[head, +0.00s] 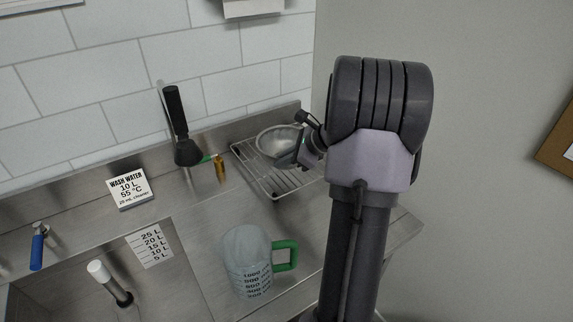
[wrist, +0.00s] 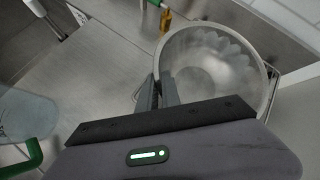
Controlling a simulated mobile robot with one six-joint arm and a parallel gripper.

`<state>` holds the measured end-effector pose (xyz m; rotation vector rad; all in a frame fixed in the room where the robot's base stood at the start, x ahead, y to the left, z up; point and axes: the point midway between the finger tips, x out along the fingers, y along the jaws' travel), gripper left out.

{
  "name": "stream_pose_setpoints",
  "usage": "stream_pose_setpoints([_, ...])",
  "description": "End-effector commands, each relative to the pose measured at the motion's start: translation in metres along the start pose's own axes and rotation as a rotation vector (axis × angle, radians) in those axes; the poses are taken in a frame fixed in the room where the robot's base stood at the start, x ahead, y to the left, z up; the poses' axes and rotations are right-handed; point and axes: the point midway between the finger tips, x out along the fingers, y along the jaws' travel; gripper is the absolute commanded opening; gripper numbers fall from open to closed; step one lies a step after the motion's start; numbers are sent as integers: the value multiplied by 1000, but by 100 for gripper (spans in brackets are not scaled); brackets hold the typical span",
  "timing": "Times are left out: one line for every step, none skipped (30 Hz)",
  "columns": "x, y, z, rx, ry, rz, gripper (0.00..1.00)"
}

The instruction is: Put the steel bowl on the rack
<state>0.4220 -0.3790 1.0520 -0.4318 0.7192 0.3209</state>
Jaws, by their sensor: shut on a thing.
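The steel bowl (head: 272,141) is upright over the wire rack (head: 265,180) at the back right of the steel counter. In the wrist view the bowl (wrist: 205,50) opens toward the camera and looks empty. My gripper (head: 291,160) is at the bowl's near right side in the head view. Its fingers (wrist: 160,88) are shut on the bowl's rim. The bowl's underside is hidden, so I cannot tell whether it touches the rack. Part of the rack is hidden by the bowl and my arm.
A clear measuring jug (head: 247,262) with a green handle stands on the counter in front of the rack. A black-handled tool (head: 178,125) leans on the wall left of the rack. A small amber bottle (head: 219,168) is beside the rack. The sink (head: 70,290) lies at left.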

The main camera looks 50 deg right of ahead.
Motion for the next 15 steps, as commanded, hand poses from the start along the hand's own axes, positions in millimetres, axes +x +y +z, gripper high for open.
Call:
stream_pose_setpoints([4, -10, -4, 0, 0, -1, 0])
stream_pose_setpoints([5, -15, -5, -1, -1, -1, 0])
stream_pose_setpoints([6, -20, -7, -1, -1, 0, 0])
stream_pose_setpoints([6, -24, -7, -1, -1, -1, 0])
stream_pose_setpoints([7, -26, -8, -1, -1, -1, 0])
stream_pose_setpoints([8, -30, -9, -1, 0, -1, 0])
stream_pose_setpoints([9, -33, -11, 0, 0, 0, 0])
stream_pose_setpoints([13, -31, -15, 0, 0, 1, 0])
stream_pose_setpoints([20, -27, -22, 1, 0, 1, 0])
stream_pose_setpoints([25, -25, -26, 1, 0, 1, 0])
stream_pose_setpoints([30, -23, -31, 1, 0, 1, 0])
stream_pose_setpoints([34, -22, -35, 1, 0, 2, 0])
stream_pose_setpoints([35, -22, -36, 1, 0, 1, 0])
stream_pose_setpoints([34, -22, -35, 0, 0, 1, 0])
stream_pose_setpoints([33, -22, -34, 0, -1, 0, 0])
